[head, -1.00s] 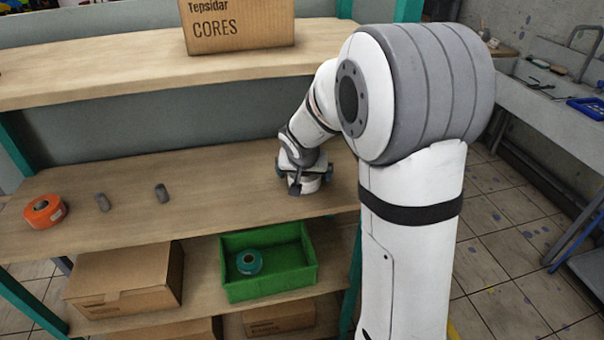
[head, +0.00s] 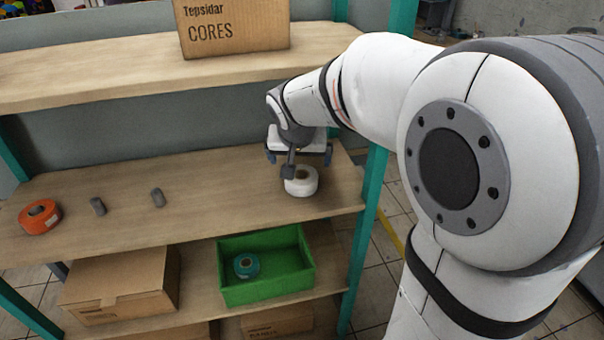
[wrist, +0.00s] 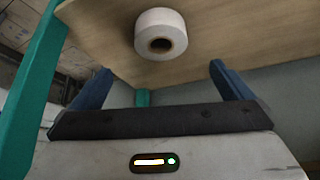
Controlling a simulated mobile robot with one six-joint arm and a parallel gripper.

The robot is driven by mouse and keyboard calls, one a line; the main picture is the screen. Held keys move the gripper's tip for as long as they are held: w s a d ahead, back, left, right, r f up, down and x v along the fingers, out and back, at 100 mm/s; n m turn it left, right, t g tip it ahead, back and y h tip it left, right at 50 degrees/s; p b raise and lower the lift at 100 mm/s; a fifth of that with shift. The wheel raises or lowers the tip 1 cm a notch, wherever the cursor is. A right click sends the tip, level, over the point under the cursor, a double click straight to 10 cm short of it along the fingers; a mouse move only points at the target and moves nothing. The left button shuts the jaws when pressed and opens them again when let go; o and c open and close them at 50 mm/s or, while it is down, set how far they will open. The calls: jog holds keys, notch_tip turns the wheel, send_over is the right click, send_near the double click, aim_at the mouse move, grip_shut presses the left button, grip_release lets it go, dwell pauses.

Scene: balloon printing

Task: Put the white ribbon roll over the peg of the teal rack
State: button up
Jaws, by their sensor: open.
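The white ribbon roll (head: 307,186) sits on the middle shelf of the teal rack (head: 374,205), near its right end. The wrist view shows the roll (wrist: 161,47) with its dark core hole; I cannot tell whether anything is inside. Two short grey pegs (head: 157,197) (head: 98,206) stand bare on the shelf to the left.
An orange roll (head: 39,224) sits at the shelf's left end. Below are a green bin (head: 262,292) holding a teal roll (head: 246,265) and a cardboard box (head: 125,285). A CORES box (head: 235,25) stands on the upper shelf. The shelf between pegs and white roll is clear.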

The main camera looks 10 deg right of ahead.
jog(key=s+d+f+n+g+y, duration=0.1)
jog(key=s+f+n+g, duration=0.1)
jog(key=s, duration=2)
jog(key=shift+s+f+n+g+y, duration=0.4)
jog(key=shift+f+n, duration=0.2)
jog(key=shift+n, duration=0.2)
